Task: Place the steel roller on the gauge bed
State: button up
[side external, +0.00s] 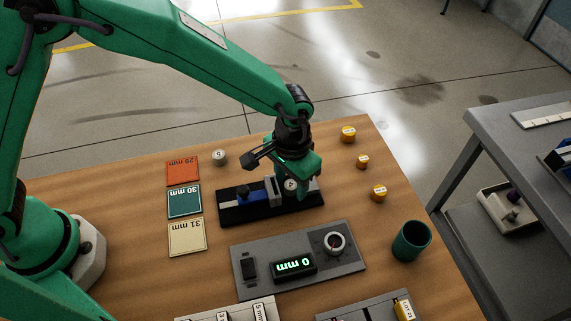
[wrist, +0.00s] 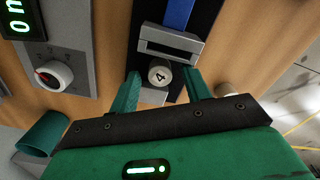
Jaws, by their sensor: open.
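A grey-white roller with a "4" on its top (wrist: 159,75) stands upright on the black gauge bed (wrist: 205,22), beside a grey block in the wrist view. It also shows, partly hidden by my gripper, in the side external view (side external: 291,184). My gripper (wrist: 165,90) is open, one finger on each side of the roller, and in the wrist view both fingers look apart from it. In the side external view the gauge bed (side external: 230,214) carries a blue strip and grey blocks. Another grey roller (side external: 220,158) stands on the table behind the bed.
Yellow rollers (side external: 378,193) stand at the right of the table. A green cup (side external: 411,241) stands at the front right. A grey panel (side external: 353,260) with a dial and a "0 mm" display lies in front of the bed. Size cards (side external: 184,201) lie at its left.

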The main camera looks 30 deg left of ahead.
aim_at(289, 183)
jog(key=shift+r, duration=0.15)
notch_tip(289, 183, up, 12)
dwell(0.6)
dwell(0.5)
jog(key=s+a+r+n+t, duration=0.1)
jog(key=a+r, duration=0.4)
jog(key=a, duration=0.3)
jog(key=s+a+r+n+t, duration=0.1)
jog(key=s+a+r, duration=0.1)
jog(key=a+r, duration=0.5)
jog(key=s+a+f+n+t, duration=0.1)
jog(key=s+a+t, duration=0.2)
jog(key=s+a, duration=0.9)
jog(key=a, duration=0.3)
jog(key=shift+a+f+t, duration=0.15)
jog(key=shift+f+t, duration=0.15)
jog(key=shift+f, duration=0.05)
